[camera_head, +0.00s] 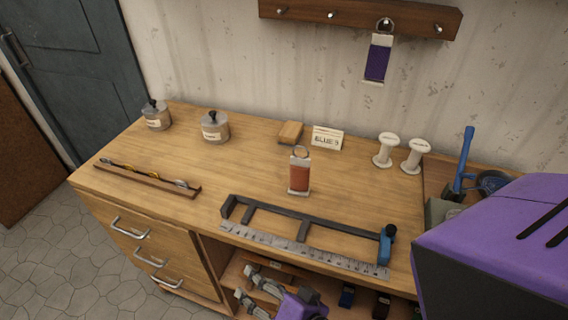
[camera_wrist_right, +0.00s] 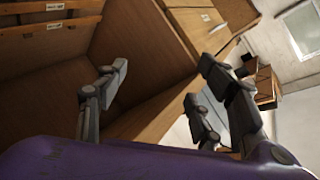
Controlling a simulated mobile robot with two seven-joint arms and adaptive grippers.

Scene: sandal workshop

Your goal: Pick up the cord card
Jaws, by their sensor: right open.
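A card with orange-red cord (camera_head: 300,176) and a ring at its top is on the wooden workbench, near the middle. A second card, with purple cord (camera_head: 377,62), hangs by its ring from a hook on the wall rail. I cannot tell from the picture which one the task means. My right gripper (camera_head: 248,284) is low at the bench front, by the open shelf, below and apart from the orange-red card. Its fingers are spread and empty in the right wrist view (camera_wrist_right: 157,80), where no card shows. My left gripper is out of view.
A dark clamp frame (camera_head: 300,222) with a blue end and a steel ruler (camera_head: 300,250) lie along the front edge. Two lidded jars (camera_head: 215,128), a "GLUE" sign (camera_head: 328,139), two white spools (camera_head: 385,150) and a wooden strip holding tools (camera_head: 147,178) stand around. The bench's left middle is clear.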

